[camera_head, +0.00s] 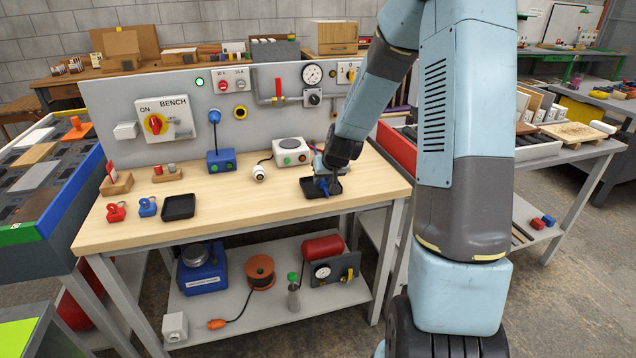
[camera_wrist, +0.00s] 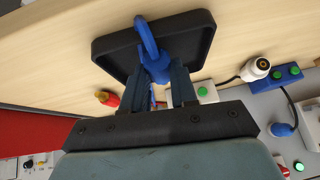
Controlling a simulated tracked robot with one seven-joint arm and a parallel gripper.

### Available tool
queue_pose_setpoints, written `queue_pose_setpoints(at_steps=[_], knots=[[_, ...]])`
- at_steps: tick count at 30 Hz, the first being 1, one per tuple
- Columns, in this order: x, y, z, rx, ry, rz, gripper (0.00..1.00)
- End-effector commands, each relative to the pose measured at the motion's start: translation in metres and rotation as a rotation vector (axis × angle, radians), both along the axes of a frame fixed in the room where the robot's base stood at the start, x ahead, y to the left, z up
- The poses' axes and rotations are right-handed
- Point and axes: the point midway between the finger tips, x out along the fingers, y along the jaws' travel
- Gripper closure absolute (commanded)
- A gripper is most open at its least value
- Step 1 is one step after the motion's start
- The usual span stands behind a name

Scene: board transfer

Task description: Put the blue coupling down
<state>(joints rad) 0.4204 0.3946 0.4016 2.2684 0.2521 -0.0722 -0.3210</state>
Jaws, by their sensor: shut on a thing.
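The blue coupling (camera_wrist: 152,62) is between the two fingers of my gripper (camera_wrist: 158,82) in the wrist view. It has a ring-like upper part that reaches over the black tray (camera_wrist: 190,35). In the head view my gripper (camera_head: 326,177) is low over the right part of the workbench, at the black tray (camera_head: 309,190), and some blue of the coupling (camera_head: 323,186) shows below it. My gripper is shut on the coupling. I cannot tell whether the coupling touches the tray floor.
The wooden workbench (camera_head: 250,196) has free room left of the tray. A second black tray (camera_head: 179,207), a blue padlock (camera_head: 148,206) and a red padlock (camera_head: 116,212) stand at its left. Behind are a blue button box (camera_head: 221,160) and a white button unit (camera_head: 291,152).

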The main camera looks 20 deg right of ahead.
Motion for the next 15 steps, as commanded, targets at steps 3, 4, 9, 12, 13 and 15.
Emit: queue_pose_setpoints(at_steps=[3,4,9,12,13,15], knots=[[-0.0005,0.0003,-0.0102,0.000,0.001,0.000,1.00],[-0.0004,0.0002,-0.0106,0.000,0.000,0.000,1.00],[-0.0003,0.0000,-0.0101,0.000,0.000,0.000,1.00],[-0.0004,0.0000,-0.0112,0.001,0.000,-0.001,1.00],[-0.0005,-0.0001,-0.0121,0.001,0.000,-0.001,1.00],[-0.0004,-0.0001,-0.0120,0.001,0.000,-0.001,0.68]])
